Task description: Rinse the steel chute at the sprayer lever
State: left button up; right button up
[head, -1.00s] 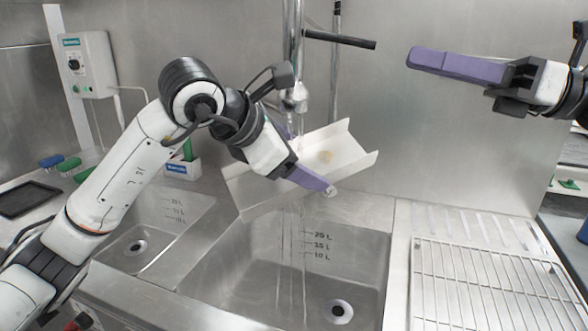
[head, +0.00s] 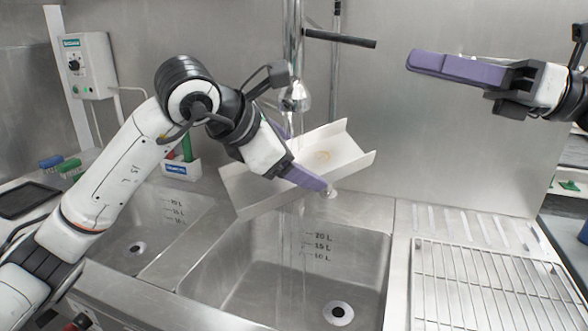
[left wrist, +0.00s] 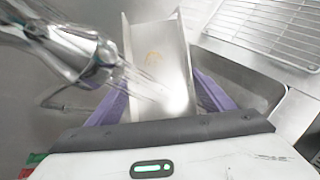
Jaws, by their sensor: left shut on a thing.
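The steel chute (head: 338,154) is a pale, open trough tilted over the right sink basin, with a brownish stain on its inner floor. My left gripper (head: 306,160) is shut on the chute, its purple fingers on either side. In the left wrist view the chute (left wrist: 160,62) lies between both fingers, with the stain toward its far end. The sprayer head (head: 295,97) hangs above the chute, and water streams from it onto the trough; it also shows in the left wrist view (left wrist: 85,50). The sprayer lever (head: 340,39) sticks out dark to the right. My right gripper (head: 455,66) is raised right of the lever, its opening unclear.
The right sink basin (head: 345,262) lies below the chute, with the left basin (head: 150,235) beside it. A wire rack (head: 490,285) covers the right drainboard. Brushes (head: 62,166) and a dark tray (head: 25,200) lie at left. A wall control box (head: 86,65) hangs behind.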

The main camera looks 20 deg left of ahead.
dwell(0.4)
jog(key=shift+f+b, duration=0.25)
jog(key=shift+b, duration=0.05)
dwell(0.4)
dwell(0.4)
jog(key=shift+f, duration=0.2)
dwell(0.5)
dwell(0.5)
